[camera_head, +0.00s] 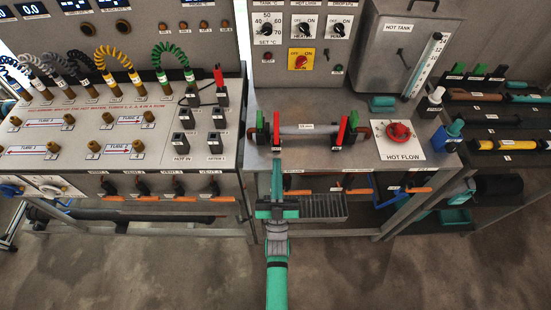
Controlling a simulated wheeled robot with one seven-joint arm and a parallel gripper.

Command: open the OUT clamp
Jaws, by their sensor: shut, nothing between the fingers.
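A grey horizontal tube (310,129) lies across the middle bench. At its left end stand a green lever (260,121) and a red lever (276,128), both roughly upright over dark bases. At its right end stand a red lever (341,130) and a green lever (353,121), also raised. The small labels are too small to read, so I cannot tell which clamp is OUT. My gripper (277,164) is shut and empty. It shows just below the left red lever, near the bench's front edge; I cannot tell whether it touches anything.
A red knob (399,131) on a white HOT FLOW plate is at right. A grey HOT TANK (390,55) stands behind it. Orange-handled valves (300,192) and a grated tray (322,206) are below the bench edge. The left bench (60,108) carries coiled hoses. The front floor is clear.

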